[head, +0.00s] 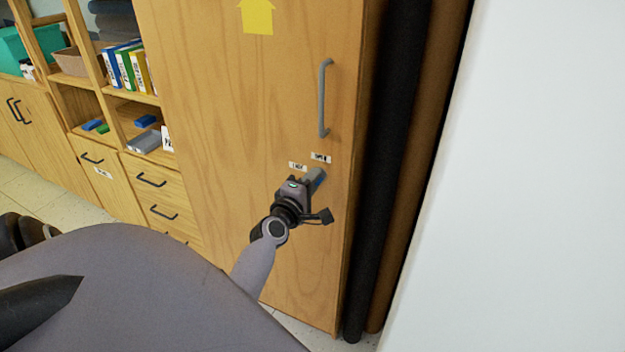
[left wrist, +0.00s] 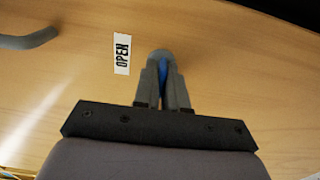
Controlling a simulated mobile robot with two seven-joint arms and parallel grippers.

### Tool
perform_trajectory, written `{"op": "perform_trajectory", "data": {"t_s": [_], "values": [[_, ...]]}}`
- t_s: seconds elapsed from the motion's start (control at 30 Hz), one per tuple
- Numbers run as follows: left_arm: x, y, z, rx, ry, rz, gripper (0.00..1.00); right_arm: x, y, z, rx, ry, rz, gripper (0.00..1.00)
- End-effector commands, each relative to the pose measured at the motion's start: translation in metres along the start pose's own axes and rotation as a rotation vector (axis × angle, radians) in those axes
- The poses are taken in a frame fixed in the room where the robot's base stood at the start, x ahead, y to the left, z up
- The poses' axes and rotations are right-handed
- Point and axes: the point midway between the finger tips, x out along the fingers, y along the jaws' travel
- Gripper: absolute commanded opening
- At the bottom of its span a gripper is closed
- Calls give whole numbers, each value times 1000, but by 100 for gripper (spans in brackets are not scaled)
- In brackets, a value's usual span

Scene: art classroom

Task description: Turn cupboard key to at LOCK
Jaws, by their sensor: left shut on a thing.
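The wooden cupboard door (head: 235,120) is closed, with a grey bar handle (head: 323,98) near its right edge. Below the handle are two small white labels, a left one (head: 297,166) and a right one (head: 321,157). The left wrist view shows a label reading OPEN (left wrist: 121,54). My left gripper (head: 316,180) is at the door just under the labels. In the left wrist view its fingers are shut on the blue key (left wrist: 164,77), at a round grey lock (left wrist: 160,54). The fingers hide most of the key, so I cannot tell its exact angle. My right gripper is not in view.
Open shelves with binders (head: 132,68) and drawers (head: 160,195) stand left of the cupboard. Dark and brown rolls (head: 385,170) stand upright close by its right side, beside a white surface (head: 530,180). A yellow arrow (head: 257,16) is on the door.

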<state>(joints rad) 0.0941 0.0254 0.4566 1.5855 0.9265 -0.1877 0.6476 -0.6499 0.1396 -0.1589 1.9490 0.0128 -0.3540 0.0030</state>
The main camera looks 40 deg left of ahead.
Motion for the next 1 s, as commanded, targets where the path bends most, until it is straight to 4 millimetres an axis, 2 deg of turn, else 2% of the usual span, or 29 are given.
{"op": "perform_trajectory", "data": {"t_s": [0.23,0.27,0.3,0.33,0.67,0.77,1.0], "values": [[0,0,0,-6,1,1,0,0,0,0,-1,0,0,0],[0,0,0,-6,1,1,18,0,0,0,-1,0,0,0],[0,0,0,-5,1,1,31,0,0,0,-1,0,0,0],[0,0,0,-5,1,1,32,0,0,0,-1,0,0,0],[-3,0,0,-2,0,0,32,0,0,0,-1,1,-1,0],[-12,-1,0,-2,0,-1,32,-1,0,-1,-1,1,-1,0],[-46,-1,0,-3,1,-1,32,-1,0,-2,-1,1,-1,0]]}}
